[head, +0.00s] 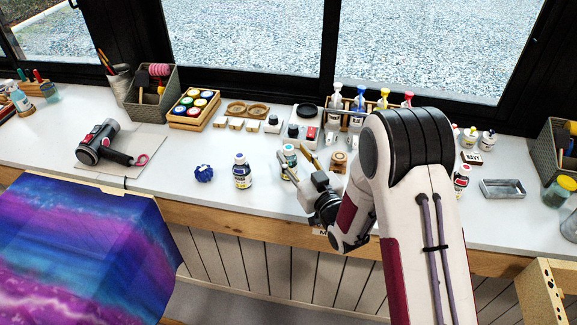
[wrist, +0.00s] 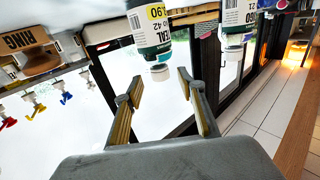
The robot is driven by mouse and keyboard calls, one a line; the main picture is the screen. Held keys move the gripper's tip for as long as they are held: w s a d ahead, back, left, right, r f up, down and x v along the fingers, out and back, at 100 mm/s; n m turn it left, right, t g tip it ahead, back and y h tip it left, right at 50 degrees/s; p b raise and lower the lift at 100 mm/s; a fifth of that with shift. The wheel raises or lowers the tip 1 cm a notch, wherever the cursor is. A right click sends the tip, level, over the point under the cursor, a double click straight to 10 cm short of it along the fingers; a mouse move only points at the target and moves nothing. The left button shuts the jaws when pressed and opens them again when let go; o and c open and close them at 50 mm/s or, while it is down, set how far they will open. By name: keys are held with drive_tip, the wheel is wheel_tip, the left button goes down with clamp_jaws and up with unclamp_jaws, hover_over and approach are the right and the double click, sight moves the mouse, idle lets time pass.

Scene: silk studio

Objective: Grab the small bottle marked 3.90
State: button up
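A small white-capped bottle (wrist: 152,28) with a teal label, upside down in the wrist view, shows "EAL" and a yellow tag reading ".90"; the first digit is cut off. What looks like the same bottle stands on the counter in the head view (head: 288,154), partly hidden by my gripper. My gripper (head: 296,163) is open beside it. In the wrist view its two fingers (wrist: 158,80) are spread and empty between them, with the bottle's cap just beyond the tips.
A second similar bottle (wrist: 238,18) shows right of it in the wrist view. A wooden stamp (head: 339,161) is close on the right. The counter's front edge is near.

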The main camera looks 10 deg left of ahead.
sight(291, 151)
drive_tip(key=shift+x, duration=1.8)
drive_tip(key=shift+r, duration=0.1)
clamp_jaws()
